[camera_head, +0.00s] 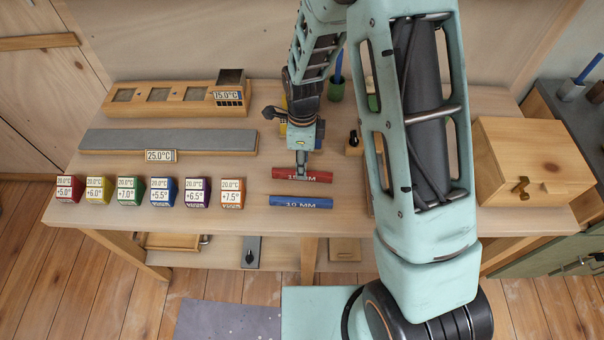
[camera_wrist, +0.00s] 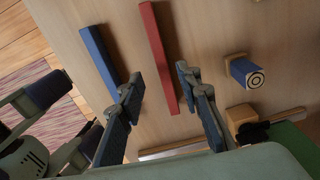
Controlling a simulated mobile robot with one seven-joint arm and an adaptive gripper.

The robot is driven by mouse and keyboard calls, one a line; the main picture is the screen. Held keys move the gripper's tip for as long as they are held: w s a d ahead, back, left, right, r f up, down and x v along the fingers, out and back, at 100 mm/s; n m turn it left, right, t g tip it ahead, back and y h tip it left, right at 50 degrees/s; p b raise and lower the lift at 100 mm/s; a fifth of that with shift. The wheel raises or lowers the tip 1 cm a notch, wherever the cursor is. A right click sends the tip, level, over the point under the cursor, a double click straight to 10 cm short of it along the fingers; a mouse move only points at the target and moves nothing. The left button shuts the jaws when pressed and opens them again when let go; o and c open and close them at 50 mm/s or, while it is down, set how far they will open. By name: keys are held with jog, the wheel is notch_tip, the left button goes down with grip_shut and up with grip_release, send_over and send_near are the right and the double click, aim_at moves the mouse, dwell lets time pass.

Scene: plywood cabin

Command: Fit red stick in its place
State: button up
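A red stick (camera_head: 318,175) lies flat on the table, with partly covered lettering ending in "MM". My gripper (camera_head: 301,163) points down over the middle of it and hides part of it. In the wrist view, the red stick (camera_wrist: 158,55) runs between the two spread fingers of my gripper (camera_wrist: 159,78). The fingers are apart from each other, and the near end of the stick shows between them. I cannot tell how high the fingertips are above the table. I cannot identify the stick's place.
A blue stick (camera_head: 300,202) marked "10 MM" lies in front of the red one; it also shows in the wrist view (camera_wrist: 100,55). Several coloured cubes (camera_head: 129,190) stand in a row left. A wooden box (camera_head: 530,160) stands right. A blue block (camera_wrist: 246,72) is right of the fingers.

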jog(key=shift+w+d+f+p, duration=0.1)
jog(key=shift+f+p, duration=0.05)
jog(key=shift+f, duration=0.8)
jog(key=shift+w+d+f+p, duration=0.1)
jog(key=shift+f+p, duration=0.05)
jog(key=shift+f, duration=0.75)
grip_shut()
